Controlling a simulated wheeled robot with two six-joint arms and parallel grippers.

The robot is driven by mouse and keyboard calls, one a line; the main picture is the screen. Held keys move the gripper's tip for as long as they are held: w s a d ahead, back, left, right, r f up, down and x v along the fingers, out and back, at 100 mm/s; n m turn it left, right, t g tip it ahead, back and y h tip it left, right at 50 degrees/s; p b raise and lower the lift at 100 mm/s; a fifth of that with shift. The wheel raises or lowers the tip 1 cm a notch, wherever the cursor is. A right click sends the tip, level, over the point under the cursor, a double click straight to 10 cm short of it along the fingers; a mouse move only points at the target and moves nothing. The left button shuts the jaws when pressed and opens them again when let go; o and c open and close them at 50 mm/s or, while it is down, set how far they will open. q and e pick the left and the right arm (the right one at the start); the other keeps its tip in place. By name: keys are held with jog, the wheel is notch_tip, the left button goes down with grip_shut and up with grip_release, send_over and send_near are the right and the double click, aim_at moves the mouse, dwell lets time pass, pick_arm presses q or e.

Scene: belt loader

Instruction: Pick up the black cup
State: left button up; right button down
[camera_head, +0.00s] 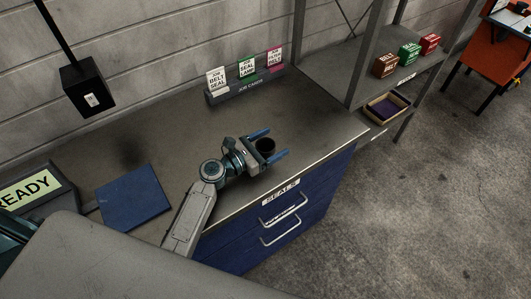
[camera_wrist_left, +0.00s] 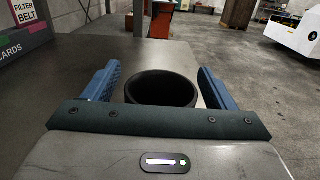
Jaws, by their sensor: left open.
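The black cup (camera_head: 265,146) stands upright on the grey worktop near its right front corner. My left gripper (camera_head: 273,143) is open, with one blue finger on each side of the cup. In the left wrist view the cup (camera_wrist_left: 162,89) shows its open, dark mouth between the two fingers of the left gripper (camera_wrist_left: 162,86), with a gap on each side. The gripper body hides the cup's near lower part. My right gripper is not seen.
A card holder (camera_head: 245,90) with several job cards stands at the back of the worktop (camera_head: 317,122). A blue mat (camera_head: 134,198) and a READY sign (camera_head: 30,187) are at the left. Shelves with small boxes (camera_head: 385,65) stand at the right. Blue drawers (camera_head: 285,222) are below the front edge.

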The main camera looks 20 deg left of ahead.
pick_arm(q)
jog(key=c, duration=1.1)
jog(key=shift+c, duration=0.3)
jog(key=shift+r, duration=0.15)
